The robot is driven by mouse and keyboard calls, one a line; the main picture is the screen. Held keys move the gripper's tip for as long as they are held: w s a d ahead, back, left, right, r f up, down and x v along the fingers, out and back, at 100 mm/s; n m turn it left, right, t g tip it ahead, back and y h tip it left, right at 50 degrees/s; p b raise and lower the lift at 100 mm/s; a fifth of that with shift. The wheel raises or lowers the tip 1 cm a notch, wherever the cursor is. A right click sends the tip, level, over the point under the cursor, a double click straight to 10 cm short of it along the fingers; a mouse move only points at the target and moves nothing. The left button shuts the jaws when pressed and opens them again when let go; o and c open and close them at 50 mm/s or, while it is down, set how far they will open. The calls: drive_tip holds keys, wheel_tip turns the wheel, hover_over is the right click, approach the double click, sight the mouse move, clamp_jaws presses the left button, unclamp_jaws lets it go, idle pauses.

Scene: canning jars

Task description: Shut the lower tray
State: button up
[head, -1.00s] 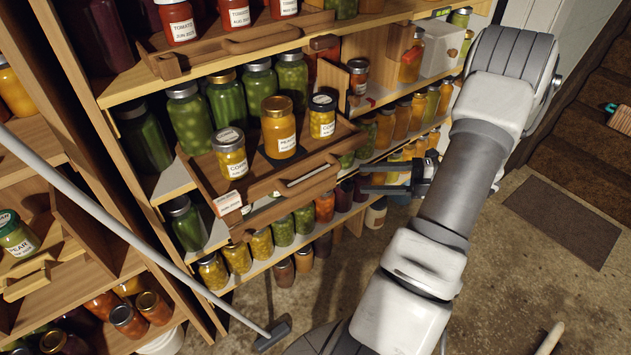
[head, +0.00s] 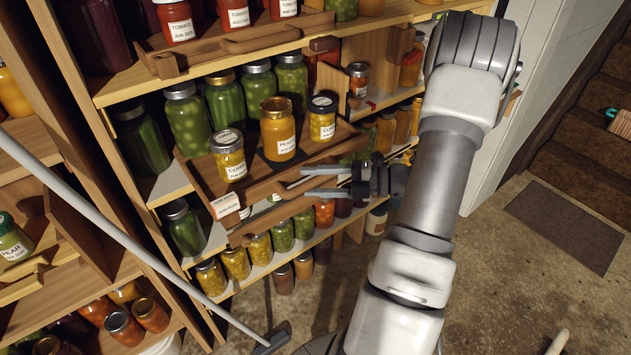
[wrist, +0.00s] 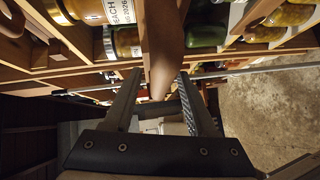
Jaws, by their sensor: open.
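The lower tray (head: 206,184) stands pulled out from the middle shelf in the head view. It bears two corn jars (head: 229,157) (head: 322,118) and a peach jar (head: 278,130) between them, all upright. A white label (head: 226,205) is on its front, and a wooden handle bar (head: 255,228) runs along it. My gripper (head: 306,181) is open and empty, its fingers pointing left in front of the tray's right part. In the wrist view a brown wooden bar (wrist: 165,50) shows between the fingertips (wrist: 159,75); I cannot tell whether they touch it.
An upper tray (head: 230,48) with tomato jars sits above. Rows of jars stand on the shelf below (head: 235,263). A grey pole (head: 120,235) slants across the left. Bare floor (head: 500,290) lies to the right, with a dark mat (head: 568,225).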

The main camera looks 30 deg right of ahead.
clamp_jaws()
idle(1.3)
